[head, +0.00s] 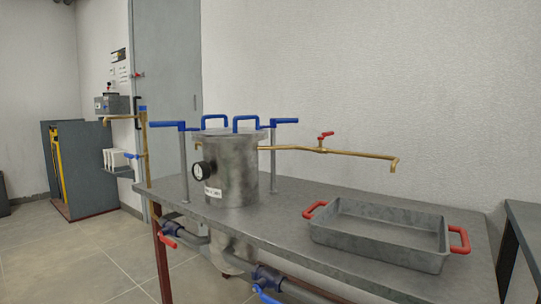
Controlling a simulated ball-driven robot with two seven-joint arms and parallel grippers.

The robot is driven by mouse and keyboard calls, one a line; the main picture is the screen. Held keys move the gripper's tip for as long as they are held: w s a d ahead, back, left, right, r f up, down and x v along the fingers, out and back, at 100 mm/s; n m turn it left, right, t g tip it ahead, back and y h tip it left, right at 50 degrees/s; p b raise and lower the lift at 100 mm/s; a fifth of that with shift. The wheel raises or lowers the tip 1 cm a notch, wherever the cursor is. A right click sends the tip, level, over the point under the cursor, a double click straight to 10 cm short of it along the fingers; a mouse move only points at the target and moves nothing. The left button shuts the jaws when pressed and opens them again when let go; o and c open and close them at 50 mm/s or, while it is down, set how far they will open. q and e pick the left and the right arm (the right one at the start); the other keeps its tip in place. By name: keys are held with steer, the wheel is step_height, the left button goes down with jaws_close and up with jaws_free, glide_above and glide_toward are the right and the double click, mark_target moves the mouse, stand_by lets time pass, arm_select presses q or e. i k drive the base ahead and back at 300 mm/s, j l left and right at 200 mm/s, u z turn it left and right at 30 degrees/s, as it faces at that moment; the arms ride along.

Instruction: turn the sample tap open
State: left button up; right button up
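A thin brass pipe (360,154) runs right from the steel vessel (232,170) and ends in a downturned spout above the table. A small tap with a red handle (326,135) sits on this pipe; the handle looks raised and angled, and I cannot tell whether the tap is open. No label marks it as the sample tap. Neither of my grippers shows in the head view.
A grey metal tray (380,240) with red handles stands on the grey table (285,218), below and in front of the spout. Blue levers (280,122) flank the vessel, and a gauge (202,171) faces left. Valved pipes (215,252) run under the table.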

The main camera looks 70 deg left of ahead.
mark_target(127, 154)
steer(key=u, duration=2.75)
